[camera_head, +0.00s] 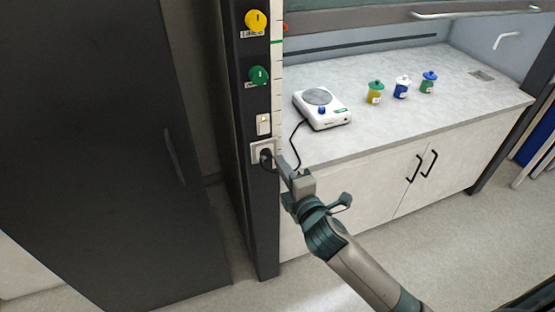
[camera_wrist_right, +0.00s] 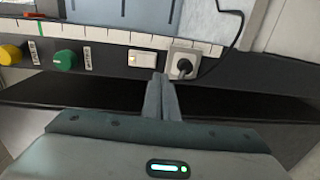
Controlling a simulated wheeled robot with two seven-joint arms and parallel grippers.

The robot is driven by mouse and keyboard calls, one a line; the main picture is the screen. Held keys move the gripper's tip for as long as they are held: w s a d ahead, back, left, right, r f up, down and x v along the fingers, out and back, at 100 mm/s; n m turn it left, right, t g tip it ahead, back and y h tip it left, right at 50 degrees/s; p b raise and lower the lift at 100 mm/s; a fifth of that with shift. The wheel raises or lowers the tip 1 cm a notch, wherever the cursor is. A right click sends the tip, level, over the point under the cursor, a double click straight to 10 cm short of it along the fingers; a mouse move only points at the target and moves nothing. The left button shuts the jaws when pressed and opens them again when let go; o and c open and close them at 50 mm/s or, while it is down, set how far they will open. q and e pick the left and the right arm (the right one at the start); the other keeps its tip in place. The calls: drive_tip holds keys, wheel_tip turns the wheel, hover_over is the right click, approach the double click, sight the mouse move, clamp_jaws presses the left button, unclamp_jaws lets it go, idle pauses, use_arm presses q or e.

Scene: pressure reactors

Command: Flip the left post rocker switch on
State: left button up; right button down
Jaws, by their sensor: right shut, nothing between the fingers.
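The white rocker switch (camera_head: 264,125) is on the dark left post (camera_head: 262,205), below the green knob and just above the socket; a small warm light shows on it. In the right wrist view the switch (camera_wrist_right: 142,60) lies just ahead and slightly left of the fingertips. My right gripper (camera_head: 280,162) is shut and empty, its tips close to the post at socket height. In the wrist view the shut fingers (camera_wrist_right: 160,78) point between the switch and the socket; I cannot tell whether they touch anything. My left gripper is not in view.
A socket (camera_wrist_right: 183,66) with a black plug and cord is beside the switch. Yellow (camera_head: 256,21) and green (camera_head: 259,76) knobs are above on the post. A hotplate (camera_head: 322,107) and three small jars (camera_head: 401,88) stand on the bench (camera_head: 440,112). A dark cabinet (camera_head: 95,150) is at left.

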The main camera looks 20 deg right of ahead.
drive_tip(key=shift+s+f+b, duration=0.15)
drive_tip(key=shift+s+b, duration=0.15)
drive_tip(key=shift+s, duration=0.75)
drive_tip(key=shift+s+f+b, duration=0.1)
drive_tip(key=shift+s+b, duration=0.15)
drive_tip(key=shift+s, duration=0.75)
